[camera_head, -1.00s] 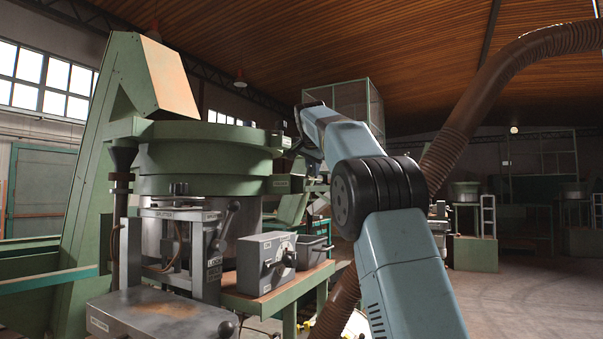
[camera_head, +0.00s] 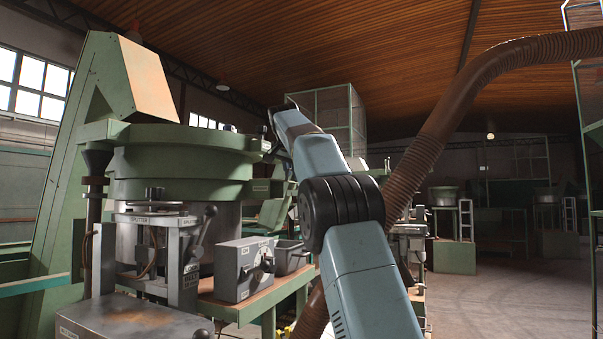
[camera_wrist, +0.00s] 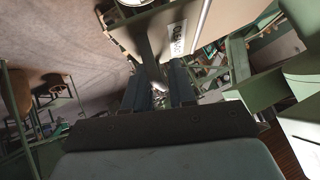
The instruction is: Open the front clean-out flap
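No flap can be made out for certain in either view. In the wrist view, my gripper (camera_wrist: 160,88) points at a green machine with its two dark fingers apart. A small pale metal piece shows between or beyond the fingers; I cannot tell whether they touch it. Just past the fingers is a greenish panel with a white label (camera_wrist: 178,37), too blurred and tilted to read surely.
A green round hopper bowl (camera_head: 185,165) stands on a frame labelled as a splitter, left of my arm. A grey control box (camera_head: 244,268) sits on the bench beside it. A thick brown hose (camera_head: 425,140) arches close on the right. Floor is open at far right.

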